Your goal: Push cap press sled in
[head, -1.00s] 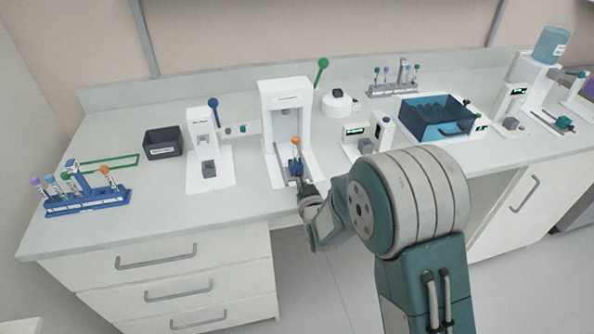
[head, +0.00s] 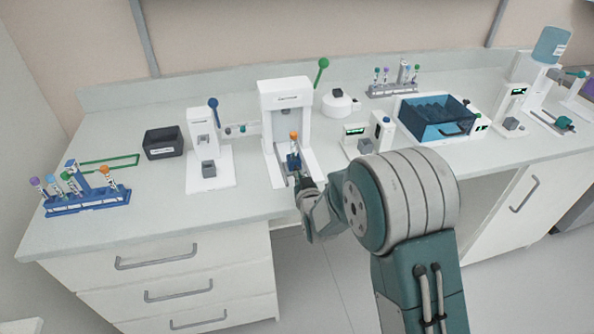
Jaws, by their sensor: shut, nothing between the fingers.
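The cap press (head: 286,100) is a white frame with a green-knobbed lever (head: 321,67), standing near the middle of the bench. An orange-capped tube (head: 294,138) stands upright in the holder. My gripper (head: 305,186) is shut at the front end of the sled, close to the holder. My wrist partly hides the sled's front, so I cannot tell whether the fingers touch it.
A smaller white press with a blue lever (head: 203,140) stands to the left. A blue tube rack (head: 88,203) is at the far left, beside a dark bin (head: 163,142). Small white devices (head: 355,138) and a blue drawer box (head: 437,118) stand to the right.

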